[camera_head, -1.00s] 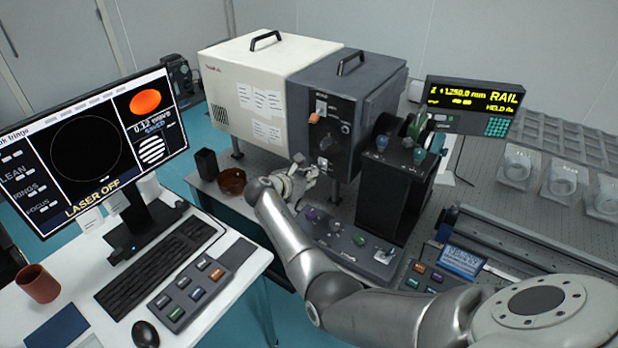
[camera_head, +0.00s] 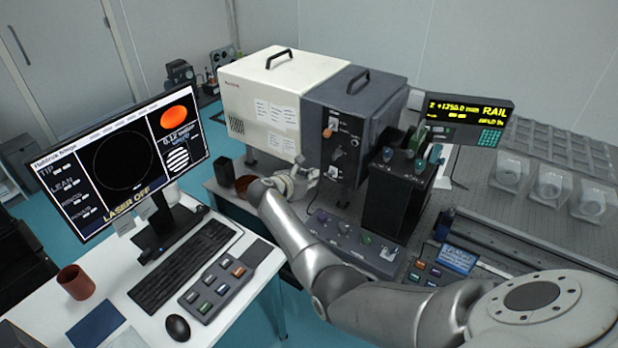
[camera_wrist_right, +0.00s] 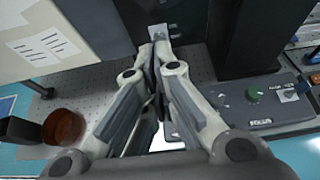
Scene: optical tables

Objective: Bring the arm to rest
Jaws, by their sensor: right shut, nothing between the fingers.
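My right arm comes in from the lower right in the head view. Its gripper (camera_head: 308,172) hangs in front of the dark grey front of the instrument box (camera_head: 354,110), above the table. In the right wrist view the fingers (camera_wrist_right: 157,58) come together with nothing held between them. In the head view the arm's wrist partly covers a brown bowl (camera_head: 243,184). My left gripper is not in view.
A dark cup (camera_wrist_right: 20,135) stands next to the bowl at the left. A control panel (camera_wrist_right: 262,104) with a green knob lies right of the gripper. A black knobbed unit (camera_head: 395,205) stands further right. A desk with a monitor (camera_head: 125,160) is at the left.

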